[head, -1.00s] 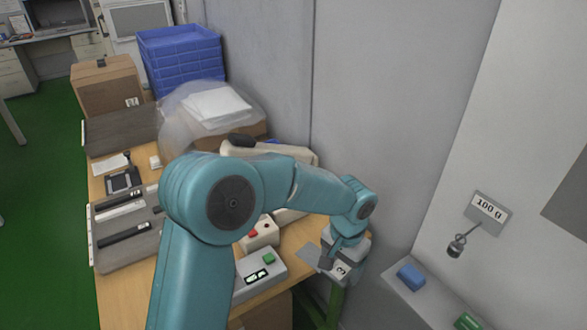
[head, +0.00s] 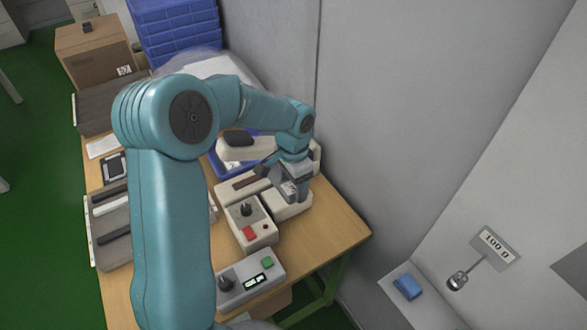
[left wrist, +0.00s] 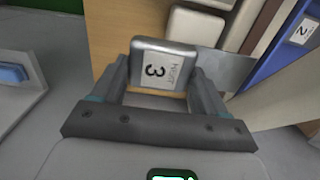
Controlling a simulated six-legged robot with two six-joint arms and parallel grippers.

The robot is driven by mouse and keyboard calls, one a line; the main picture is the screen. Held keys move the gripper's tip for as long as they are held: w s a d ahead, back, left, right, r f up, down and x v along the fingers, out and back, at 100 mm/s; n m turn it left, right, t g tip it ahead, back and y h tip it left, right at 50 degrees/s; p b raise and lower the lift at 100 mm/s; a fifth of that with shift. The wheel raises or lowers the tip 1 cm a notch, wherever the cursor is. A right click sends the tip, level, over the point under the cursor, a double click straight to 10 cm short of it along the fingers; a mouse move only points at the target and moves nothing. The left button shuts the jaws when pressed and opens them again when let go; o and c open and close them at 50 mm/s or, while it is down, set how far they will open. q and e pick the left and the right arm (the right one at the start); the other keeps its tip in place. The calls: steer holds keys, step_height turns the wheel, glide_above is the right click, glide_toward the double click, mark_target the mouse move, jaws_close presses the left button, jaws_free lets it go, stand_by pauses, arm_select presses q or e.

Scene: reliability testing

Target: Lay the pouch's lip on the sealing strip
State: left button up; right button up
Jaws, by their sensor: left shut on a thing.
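My left gripper (head: 292,192) is shut on a silver-grey pouch with a white label marked 3. The pouch (left wrist: 160,48) shows between both fingers in the left wrist view. A flat grey sheet, seemingly its lip (left wrist: 226,68), reaches to the right there. The gripper is over the right part of the cream sealer (head: 290,205). A brown strip, seemingly the sealing strip (head: 245,182), shows left of the gripper. The lip is mostly hidden in the head view, and I cannot tell whether it touches the strip. My right gripper is out of view.
A control box with a red button (head: 250,230) and a grey box with a green button (head: 250,279) stand in front. A blue tray (head: 229,165) lies behind the sealer. The wall is close on the right. The table's right front corner (head: 340,240) is bare.

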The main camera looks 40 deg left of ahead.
mark_target(289, 185)
arm_select(q)
steer(key=shift+w+a+r, duration=0.1)
steer(key=shift+w+a, duration=0.1)
steer(key=shift+a, duration=0.05)
steer(key=shift+s+a+f+b, duration=0.1)
steer(key=shift+a+f+b, duration=0.25)
steer(key=shift+f+b, duration=0.4)
steer(key=shift+c, duration=0.4)
steer(key=shift+w+a+f+b, duration=0.2)
steer(key=shift+a+f, duration=0.1)
steer(key=shift+f, duration=0.25)
steer(key=shift+w+a+f+b, duration=0.15)
steer(key=shift+a+f, duration=0.1)
steer(key=shift+f, duration=0.6)
steer(key=shift+s+d+f+b, duration=0.1)
steer(key=shift+s+f+b, duration=0.05)
steer(key=shift+b, duration=0.25)
steer(key=shift+f, duration=0.1)
steer(key=a, duration=0.1)
steer(key=w+a+f, duration=0.1)
steer(key=shift+a, duration=0.3)
steer(key=shift+s+a, duration=0.1)
